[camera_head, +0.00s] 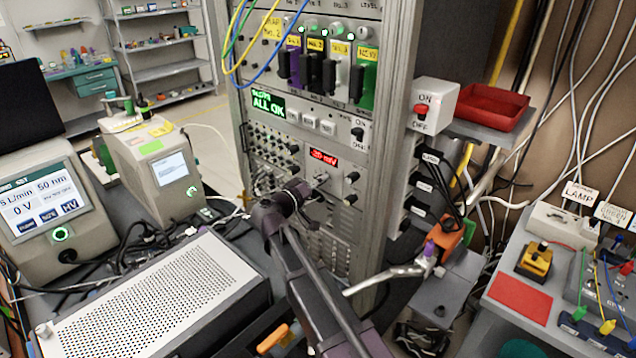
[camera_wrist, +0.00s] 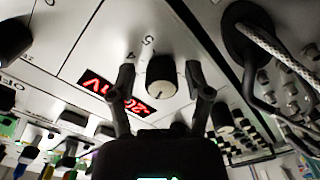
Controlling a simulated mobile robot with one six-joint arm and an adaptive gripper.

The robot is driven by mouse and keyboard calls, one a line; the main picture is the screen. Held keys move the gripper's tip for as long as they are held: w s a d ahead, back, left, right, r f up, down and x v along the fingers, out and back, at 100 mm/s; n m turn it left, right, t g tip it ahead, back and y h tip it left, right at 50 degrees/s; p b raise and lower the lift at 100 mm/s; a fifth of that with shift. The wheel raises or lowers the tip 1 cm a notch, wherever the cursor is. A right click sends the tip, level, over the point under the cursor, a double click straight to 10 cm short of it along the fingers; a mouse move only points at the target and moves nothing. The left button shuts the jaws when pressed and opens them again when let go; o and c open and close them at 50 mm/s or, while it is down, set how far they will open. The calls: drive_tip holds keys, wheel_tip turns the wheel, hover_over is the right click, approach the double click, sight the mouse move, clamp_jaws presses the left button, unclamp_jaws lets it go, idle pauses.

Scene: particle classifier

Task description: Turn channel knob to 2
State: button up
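In the wrist view a dark round knob (camera_wrist: 162,76) with a light pointer mark sits on a white panel, with the digits 4 and 5 printed beside it. It appears to be the channel knob, but I cannot read a name for it. My gripper (camera_wrist: 161,78) is open, with one finger on each side of the knob and a visible gap on both sides. In the head view my gripper (camera_head: 305,190) is at the rack panel below the red display (camera_head: 323,157), and its arm hides part of the panel. The knob's exact pointed number is unclear.
The red display also shows in the wrist view (camera_wrist: 115,93), upside down. A thick cable connector (camera_wrist: 247,28) stands right of my gripper there. In the head view other knobs (camera_head: 351,177) are close by, and a perforated metal box (camera_head: 150,300) lies in front of the rack.

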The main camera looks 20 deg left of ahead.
drive_tip(key=shift+s+a, duration=0.1)
idle(0.3)
drive_tip(key=v, duration=1.2)
idle(0.4)
drive_tip(key=shift+f, duration=0.1)
